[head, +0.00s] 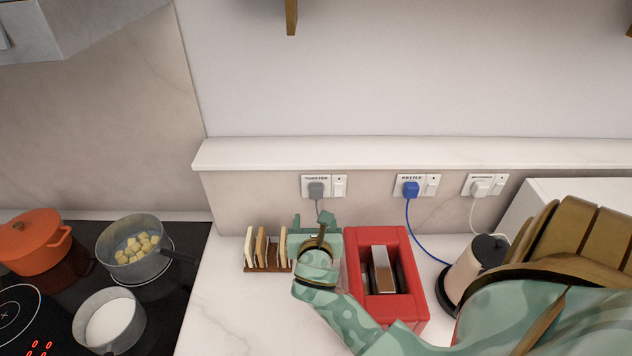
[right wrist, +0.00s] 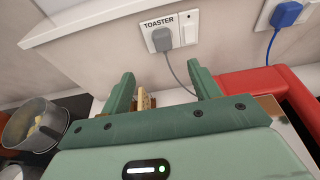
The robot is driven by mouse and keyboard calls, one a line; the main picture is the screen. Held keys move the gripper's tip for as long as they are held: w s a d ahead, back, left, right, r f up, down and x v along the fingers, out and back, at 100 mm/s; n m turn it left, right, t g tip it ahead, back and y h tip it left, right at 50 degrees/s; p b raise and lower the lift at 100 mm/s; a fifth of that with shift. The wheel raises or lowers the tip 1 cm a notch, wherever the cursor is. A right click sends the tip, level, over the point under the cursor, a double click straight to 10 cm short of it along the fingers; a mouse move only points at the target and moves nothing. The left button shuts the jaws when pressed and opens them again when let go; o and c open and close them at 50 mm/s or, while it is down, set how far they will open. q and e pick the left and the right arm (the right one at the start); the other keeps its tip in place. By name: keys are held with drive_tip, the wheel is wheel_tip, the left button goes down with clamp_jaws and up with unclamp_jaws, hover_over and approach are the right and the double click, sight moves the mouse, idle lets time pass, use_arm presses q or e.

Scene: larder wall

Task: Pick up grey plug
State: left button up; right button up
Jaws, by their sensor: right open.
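The grey plug (head: 316,189) sits in the wall socket labelled TOASTER, with its grey cable hanging down. It also shows in the right wrist view (right wrist: 161,40), above and beyond the fingertips. My right gripper (head: 315,224) is open and empty, below the plug and apart from it, over the counter between the toast rack and the red toaster. In the right wrist view its two green fingers (right wrist: 160,80) stand apart, with the plug's cable near the right finger. My left gripper is not in view.
The toast rack (head: 266,267) stands left of my gripper, the red toaster (head: 417,290) right. A blue plug (head: 410,189) and a white plug (head: 480,188) are further right. A stone ledge (head: 420,152) juts out above the sockets. Pans (head: 133,269) stand on the hob at left.

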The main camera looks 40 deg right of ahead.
sight(316, 192)
drive_tip(key=x, duration=1)
drive_tip(key=shift+w+d, duration=0.1)
drive_tip(key=shift+w+d+f, duration=0.15)
drive_tip(key=shift+w+d, duration=0.05)
drive_tip(key=shift+d, duration=0.05)
drive_tip(key=b+x, duration=0.1)
drive_tip(key=x, duration=0.3)
drive_tip(key=shift+d+f, duration=0.15)
drive_tip(key=shift+d, duration=0.05)
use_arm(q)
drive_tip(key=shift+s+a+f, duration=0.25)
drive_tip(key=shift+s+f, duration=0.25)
use_arm(e)
drive_tip(key=shift+s, duration=0.1)
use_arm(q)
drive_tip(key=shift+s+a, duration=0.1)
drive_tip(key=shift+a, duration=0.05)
use_arm(e)
drive_tip(key=shift+s+a, duration=0.1)
drive_tip(key=c, duration=1.2)
